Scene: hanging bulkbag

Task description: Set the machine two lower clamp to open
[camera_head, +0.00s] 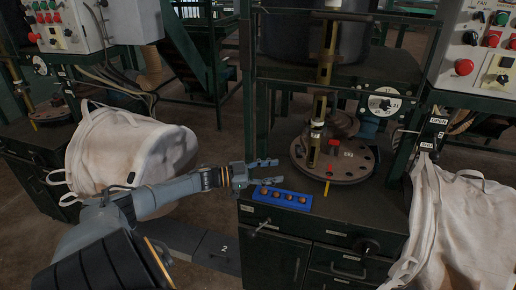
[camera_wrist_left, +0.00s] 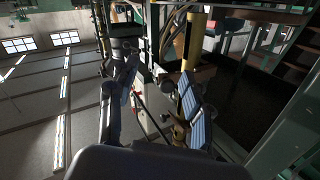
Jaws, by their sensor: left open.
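The middle machine has a dark green frame with a round, holed plate (camera_head: 372,168) on its bench. A yellow upright post (camera_head: 319,115) with red parts stands over the plate. My left gripper (camera_head: 278,171) is open and empty, left of the plate and just above a blue tray (camera_head: 300,205). It also shows open in the left wrist view (camera_wrist_left: 158,78). A plate reading OPEN (camera_head: 437,121) and a lower label (camera_head: 427,145) sit by a dark fitting on the right-hand post. I cannot tell which part is the lower clamp. My right gripper is out of view.
The blue tray holds several small round brown pieces. White bulk bags stand at left (camera_head: 130,155) and right (camera_head: 465,230). A control panel (camera_head: 482,45) is at upper right, another (camera_head: 75,25) at upper left. A round dial (camera_head: 384,102) sits behind the plate.

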